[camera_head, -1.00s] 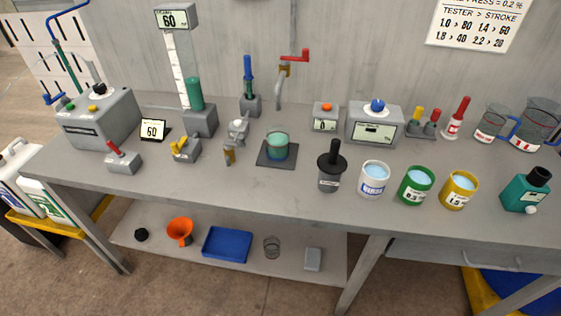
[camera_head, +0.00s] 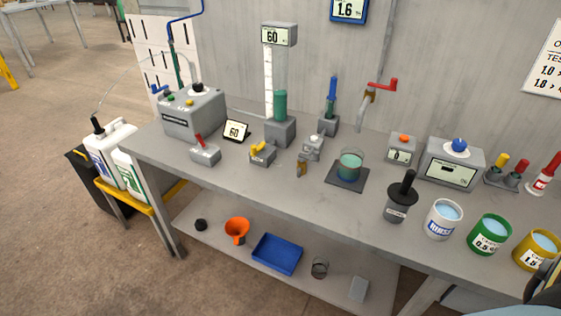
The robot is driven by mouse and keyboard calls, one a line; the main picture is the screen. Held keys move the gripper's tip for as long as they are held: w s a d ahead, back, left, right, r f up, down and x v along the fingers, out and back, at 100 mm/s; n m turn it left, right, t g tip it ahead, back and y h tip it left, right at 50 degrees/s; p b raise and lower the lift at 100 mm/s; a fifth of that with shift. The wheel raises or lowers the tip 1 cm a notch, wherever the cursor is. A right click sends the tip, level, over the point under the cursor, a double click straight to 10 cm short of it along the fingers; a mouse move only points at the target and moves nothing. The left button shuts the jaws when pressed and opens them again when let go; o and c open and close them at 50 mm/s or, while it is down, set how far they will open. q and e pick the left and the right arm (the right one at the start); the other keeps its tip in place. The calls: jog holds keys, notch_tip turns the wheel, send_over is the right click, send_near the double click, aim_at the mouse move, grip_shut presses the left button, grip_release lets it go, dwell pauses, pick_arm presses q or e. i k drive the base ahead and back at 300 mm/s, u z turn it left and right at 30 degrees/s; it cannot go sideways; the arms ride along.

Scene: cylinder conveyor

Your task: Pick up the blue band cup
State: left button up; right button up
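The white cup (camera_head: 443,219) with a blue-printed label, apparently reading RINSE, stands upright on the bench in front of the grey tester box. It holds pale blue liquid. Green (camera_head: 489,235) and yellow (camera_head: 537,250) labelled cups stand to its right. I cannot tell whether the white cup is the blue band cup. A clear beaker (camera_head: 350,165) with green liquid sits on a dark pad (camera_head: 346,176). Neither gripper shows clearly. A dark, rounded part at the bottom right corner may be my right arm.
A black-handled grey tool (camera_head: 400,198) stands left of the white cup. A red-handled tap (camera_head: 376,93) rises behind the beaker. The lower shelf carries a blue tray (camera_head: 277,254) and an orange funnel (camera_head: 236,230). The front left benchtop has free room.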

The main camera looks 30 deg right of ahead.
aim_at(352, 159)
jog(key=u, duration=0.4)
jog(key=i, duration=1.05)
jog(key=z, duration=1)
